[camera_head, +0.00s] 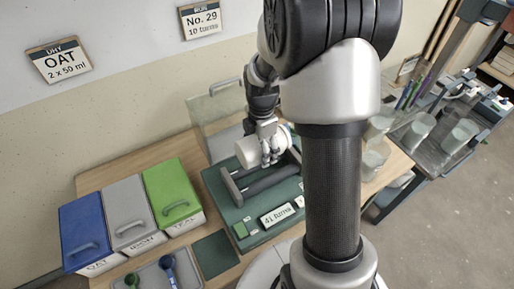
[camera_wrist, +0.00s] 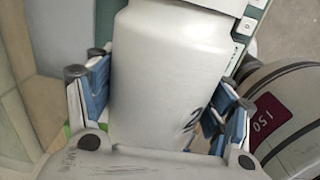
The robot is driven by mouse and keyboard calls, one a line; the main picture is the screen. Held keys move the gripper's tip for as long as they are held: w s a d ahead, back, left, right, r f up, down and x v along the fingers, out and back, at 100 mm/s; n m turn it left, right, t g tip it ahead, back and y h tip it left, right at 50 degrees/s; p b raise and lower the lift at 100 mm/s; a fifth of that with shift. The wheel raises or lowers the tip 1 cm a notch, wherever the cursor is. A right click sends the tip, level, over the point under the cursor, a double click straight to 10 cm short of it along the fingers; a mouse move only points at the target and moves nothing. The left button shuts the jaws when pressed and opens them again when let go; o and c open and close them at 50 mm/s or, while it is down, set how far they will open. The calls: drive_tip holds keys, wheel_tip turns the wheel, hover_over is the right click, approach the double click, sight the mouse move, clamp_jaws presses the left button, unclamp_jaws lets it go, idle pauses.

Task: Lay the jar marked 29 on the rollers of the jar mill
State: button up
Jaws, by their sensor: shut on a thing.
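A white jar (camera_head: 250,151) is held lying on its side in my gripper (camera_head: 270,150), at the jar mill (camera_head: 262,229). In the wrist view the jar (camera_wrist: 168,70) fills the middle between the blue-padded fingers of my gripper (camera_wrist: 160,100). Part of a dark mark shows at its lower right; I cannot read it fully. The dark rollers (camera_head: 268,181) of the mill lie just below and in front of the jar. I cannot tell whether the jar touches them. The mill is a green base with a display reading "41 turns".
Blue (camera_head: 85,231), grey (camera_head: 130,212) and green (camera_head: 173,194) lidded bins stand to the left. A tray with scoops (camera_head: 168,264) lies in front. A clear guard (camera_head: 214,108) stands behind the mill. Signs on the wall read "No. 29, 10 turns" (camera_head: 201,19) and "OAT 2 x 50 ml" (camera_head: 60,62). A glass-topped cart is right.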

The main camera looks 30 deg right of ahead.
drive_tip(key=shift+f+b, duration=3.5)
drive_tip(key=shift+f, duration=1.2)
drive_tip(key=o, duration=1.5)
drive_tip(key=shift+s, duration=0.1)
wheel_tip(320, 180, up, 12)
drive_tip(key=shift+r, duration=0.1)
